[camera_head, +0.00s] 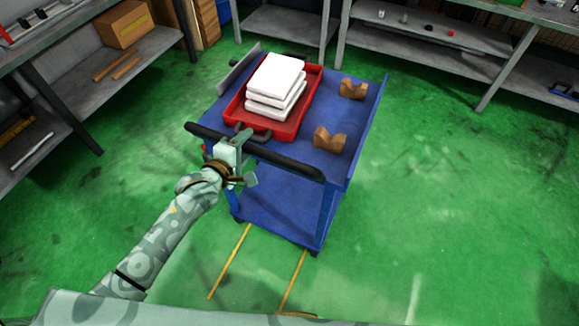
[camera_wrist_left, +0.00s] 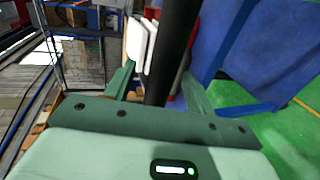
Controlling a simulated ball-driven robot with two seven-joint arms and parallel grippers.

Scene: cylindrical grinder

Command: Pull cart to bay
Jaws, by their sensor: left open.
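The blue cart (camera_head: 350,150) stands on the green floor in the middle of the head view, with a black handle bar (camera_head: 285,165) along its near side. My left gripper (camera_head: 243,148) is at the left part of this bar. In the left wrist view the black bar (camera_wrist_left: 174,45) runs between the two green fingers of my left gripper (camera_wrist_left: 160,88), which are open and apart. Two yellow floor lines (camera_head: 230,260) run from the cart's near side toward me; they look like bay marks. My right gripper is not in view.
On the cart top are a red tray (camera_head: 289,128) with a stack of white blocks (camera_head: 276,85) and two brown V-shaped blocks (camera_head: 330,139). Grey shelves (camera_head: 150,55) stand at left, and more (camera_head: 430,38) at the back. The floor at right is free.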

